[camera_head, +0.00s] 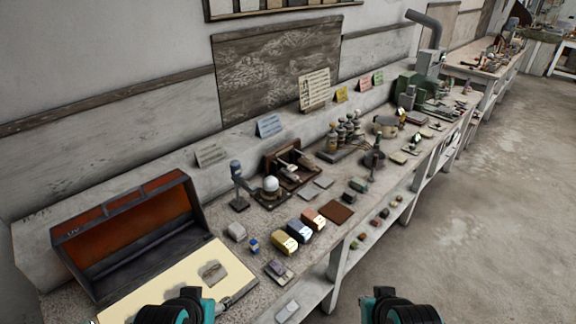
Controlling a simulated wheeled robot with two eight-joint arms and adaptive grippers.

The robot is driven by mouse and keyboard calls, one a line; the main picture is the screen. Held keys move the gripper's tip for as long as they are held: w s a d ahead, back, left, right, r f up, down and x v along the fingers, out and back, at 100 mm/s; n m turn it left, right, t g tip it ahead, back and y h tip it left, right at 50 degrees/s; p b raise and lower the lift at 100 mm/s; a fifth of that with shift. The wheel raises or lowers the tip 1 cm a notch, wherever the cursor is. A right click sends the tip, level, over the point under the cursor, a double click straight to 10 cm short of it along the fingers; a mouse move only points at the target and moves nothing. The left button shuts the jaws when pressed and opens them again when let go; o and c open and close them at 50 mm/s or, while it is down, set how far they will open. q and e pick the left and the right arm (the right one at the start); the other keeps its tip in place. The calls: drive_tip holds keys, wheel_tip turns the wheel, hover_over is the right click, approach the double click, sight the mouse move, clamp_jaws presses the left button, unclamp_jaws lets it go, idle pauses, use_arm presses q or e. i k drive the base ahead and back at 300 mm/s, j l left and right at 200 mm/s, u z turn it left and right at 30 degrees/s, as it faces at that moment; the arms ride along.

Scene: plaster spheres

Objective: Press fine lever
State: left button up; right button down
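No part is clearly readable as the fine lever at this size. A brown wooden frame with pale bar-like parts (291,164) stands on the bench near the wall and may carry levers. A white sphere (271,183) sits on a dark base in front of it, beside a small dark upright stand (238,186). My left gripper (176,306) shows as a teal and black shape at the bottom edge, and my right gripper (398,308) is at the bottom right. Both are cut off, apart from these devices, and their fingers cannot be made out.
An open dark case with an orange lining (130,222) stands at the left of the bench (322,240). A green machine (425,88) stands farther back. The floor on the right (480,230) is clear.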

sight(293, 167)
drive_tip(key=u, duration=0.35)
drive_tip(key=i+l+u, duration=0.15)
drive_tip(key=u, duration=0.15)
drive_tip(key=i+l+u, duration=0.1)
drive_tip(key=l+u, duration=0.2)
drive_tip(key=i+l+u, duration=0.1)
drive_tip(key=l+u, duration=0.2)
drive_tip(key=i+l, duration=0.1)
drive_tip(key=l, duration=0.45)
drive_tip(key=i+l+u, duration=0.1)
drive_tip(key=l, duration=1)
drive_tip(key=i+u, duration=0.05)
